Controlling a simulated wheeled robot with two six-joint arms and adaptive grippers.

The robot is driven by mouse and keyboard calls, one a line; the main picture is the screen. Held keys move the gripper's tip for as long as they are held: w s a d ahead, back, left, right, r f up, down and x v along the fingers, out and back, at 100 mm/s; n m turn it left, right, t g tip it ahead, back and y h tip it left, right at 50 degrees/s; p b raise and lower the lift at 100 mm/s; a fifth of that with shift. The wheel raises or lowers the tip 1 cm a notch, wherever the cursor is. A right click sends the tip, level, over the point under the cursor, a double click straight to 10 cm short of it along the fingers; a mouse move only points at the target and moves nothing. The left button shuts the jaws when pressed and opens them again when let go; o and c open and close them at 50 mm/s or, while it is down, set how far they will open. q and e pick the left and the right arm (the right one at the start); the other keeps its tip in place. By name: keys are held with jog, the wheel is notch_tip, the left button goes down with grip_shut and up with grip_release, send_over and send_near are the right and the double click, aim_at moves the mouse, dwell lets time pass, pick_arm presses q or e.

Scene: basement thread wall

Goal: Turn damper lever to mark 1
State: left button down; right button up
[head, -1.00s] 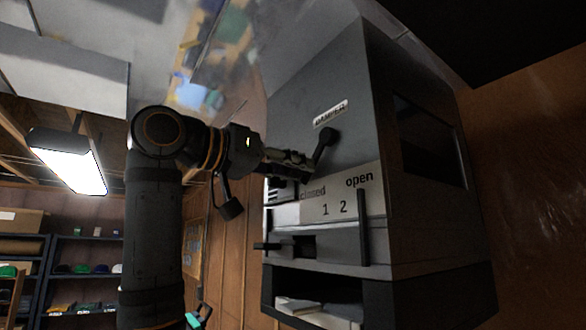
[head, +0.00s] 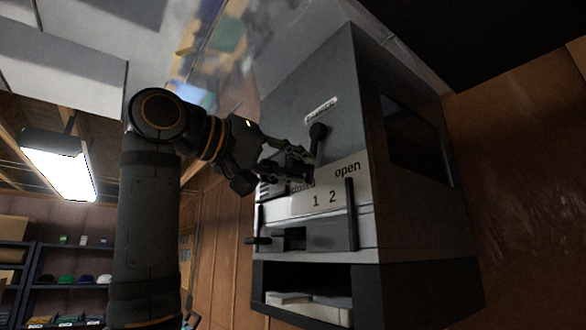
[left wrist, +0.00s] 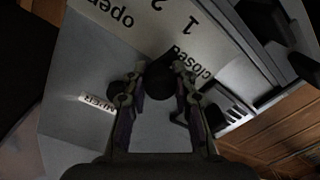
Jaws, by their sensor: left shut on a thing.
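The dark damper lever (head: 318,133) hangs from its pivot below the small label on the grey cabinet front. It points down and slightly left. The white scale plate (head: 338,188) below it reads closed, 1, 2, open. The lever's lower end is near the end of the word closed, above mark 1; its exact alignment is hard to tell. My left gripper (head: 303,172) reaches in from the left and is shut on the lever. In the left wrist view the lever's dark round end (left wrist: 158,82) sits between the fingers. My right gripper is not in view.
Below the plate, an upright dark handle (head: 351,215) and a shorter knob (head: 257,240) stick out of the cabinet. An open compartment (head: 300,282) lies lower down. Shelves (head: 75,270) stand far off at the left.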

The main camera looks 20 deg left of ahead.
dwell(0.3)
pick_arm(q)
jog(key=c, duration=1.1)
grip_release()
jog(key=shift+o, duration=0.2)
jog(key=v, duration=1.2)
jog(key=shift+a, duration=0.1)
